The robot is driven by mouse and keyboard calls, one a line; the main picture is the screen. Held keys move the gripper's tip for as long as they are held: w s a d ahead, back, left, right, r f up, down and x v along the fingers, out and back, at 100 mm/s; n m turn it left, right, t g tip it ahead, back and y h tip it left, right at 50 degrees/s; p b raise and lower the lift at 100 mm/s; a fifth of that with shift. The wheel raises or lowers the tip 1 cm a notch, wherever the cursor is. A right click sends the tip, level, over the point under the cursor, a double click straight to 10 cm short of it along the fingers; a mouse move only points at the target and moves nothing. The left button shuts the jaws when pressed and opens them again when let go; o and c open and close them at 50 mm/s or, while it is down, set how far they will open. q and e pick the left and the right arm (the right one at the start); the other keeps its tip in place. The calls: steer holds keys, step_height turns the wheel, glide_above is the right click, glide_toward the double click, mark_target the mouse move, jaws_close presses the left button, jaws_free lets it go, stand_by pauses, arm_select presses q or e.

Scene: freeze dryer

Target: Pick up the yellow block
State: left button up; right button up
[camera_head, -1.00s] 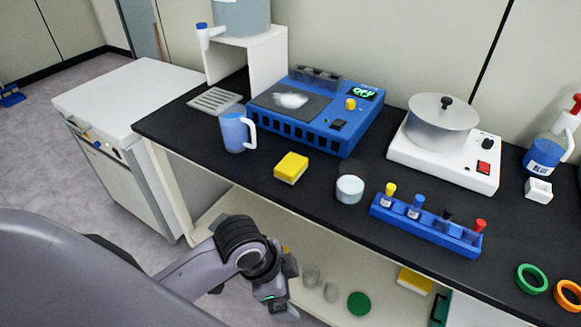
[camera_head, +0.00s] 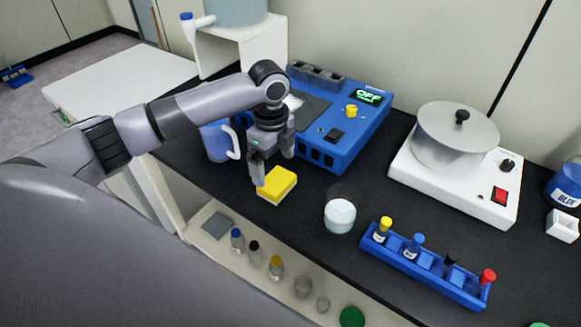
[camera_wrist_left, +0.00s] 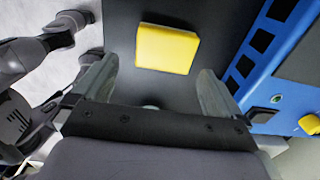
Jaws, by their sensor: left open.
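The yellow block (camera_head: 277,186) lies on the black counter, in front of the blue device. In the left wrist view the yellow block (camera_wrist_left: 167,49) lies beyond the fingertips, roughly in line with the space between them. My right gripper is not in view.
The blue device (camera_head: 345,140) stands close behind my left gripper. A blue mug (camera_head: 215,141) is to the left, partly behind my arm. A glass beaker (camera_head: 340,214) and a blue rack (camera_head: 425,265) with several coloured-cap vials stand to the right. A white hotplate (camera_head: 455,185) carries a pot.

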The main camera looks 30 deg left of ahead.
mark_target(277, 180)
arm_select(q)
steer(key=shift+w+a, duration=0.15)
steer(key=shift+w, duration=0.25)
steer(key=shift+w+f, duration=0.1)
steer(key=shift+f, duration=0.05)
step_height(277, 180, down, 6)
steer(key=shift+f, duration=0.25)
steer(key=c, duration=0.7)
